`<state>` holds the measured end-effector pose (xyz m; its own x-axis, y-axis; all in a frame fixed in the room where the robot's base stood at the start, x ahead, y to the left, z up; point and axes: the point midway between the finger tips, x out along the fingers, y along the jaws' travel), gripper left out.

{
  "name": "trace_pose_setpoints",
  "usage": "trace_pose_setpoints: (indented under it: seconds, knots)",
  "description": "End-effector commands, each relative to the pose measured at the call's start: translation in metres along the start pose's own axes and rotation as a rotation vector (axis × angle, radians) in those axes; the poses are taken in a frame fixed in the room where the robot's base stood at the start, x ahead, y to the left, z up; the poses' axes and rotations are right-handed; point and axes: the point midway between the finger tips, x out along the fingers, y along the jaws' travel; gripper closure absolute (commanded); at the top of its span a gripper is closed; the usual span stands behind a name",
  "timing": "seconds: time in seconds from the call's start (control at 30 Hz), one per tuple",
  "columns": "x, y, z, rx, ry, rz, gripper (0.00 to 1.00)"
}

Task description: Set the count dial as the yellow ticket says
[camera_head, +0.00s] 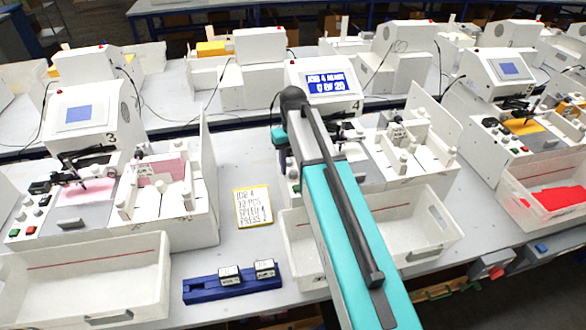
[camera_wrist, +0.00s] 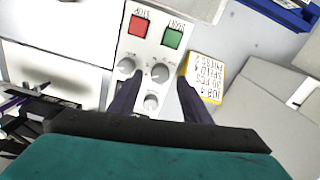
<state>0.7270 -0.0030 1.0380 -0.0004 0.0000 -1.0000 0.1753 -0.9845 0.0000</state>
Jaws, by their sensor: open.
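The yellow-edged ticket (camera_head: 253,206) lies on the bench left of my arm; it also shows upside down in the wrist view (camera_wrist: 206,78). Its lines seem to give job 4, a PCS count, SPEED and PRESS; I cannot read the count surely. The plotter 4 screen (camera_head: 331,83) seems to read "JOB 4", with "0 OF 20" below. In the wrist view, my gripper (camera_wrist: 161,78) is open, its fingertips either side of the right-hand grey knob (camera_wrist: 160,72). Contact cannot be told. Two more knobs show, left (camera_wrist: 127,66) and nearer (camera_wrist: 151,102). Their labels are unreadable.
A red STOP button (camera_wrist: 139,25) and green START button (camera_wrist: 172,38) sit beyond the knobs. A blue rack (camera_head: 205,289) with stamp-like blocks stands on the bench front. White trays (camera_head: 82,280) line the front edge. Plotter 3 (camera_head: 80,115) stands left.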

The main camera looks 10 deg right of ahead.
Motion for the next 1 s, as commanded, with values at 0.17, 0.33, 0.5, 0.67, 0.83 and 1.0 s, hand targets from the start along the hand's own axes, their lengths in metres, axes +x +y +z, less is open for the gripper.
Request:
trace_pose_setpoints:
  seconds: [0.17, 0.33, 0.5, 0.67, 0.83, 1.0]
  knots:
    - [0.015, 0.000, 0.000, 0.000, 0.000, 0.000, 0.56]
    - [0.020, 0.000, 0.000, 0.000, 0.000, 0.000, 0.56]
    - [0.020, 0.000, 0.000, 0.000, 0.000, 0.000, 0.56]
    - [0.020, 0.000, 0.000, 0.000, 0.000, 0.000, 0.70]
    - [0.019, 0.000, 0.000, 0.000, 0.000, 0.000, 0.97]
    - [0.020, 0.000, 0.000, 0.016, 0.001, 0.000, 0.97]
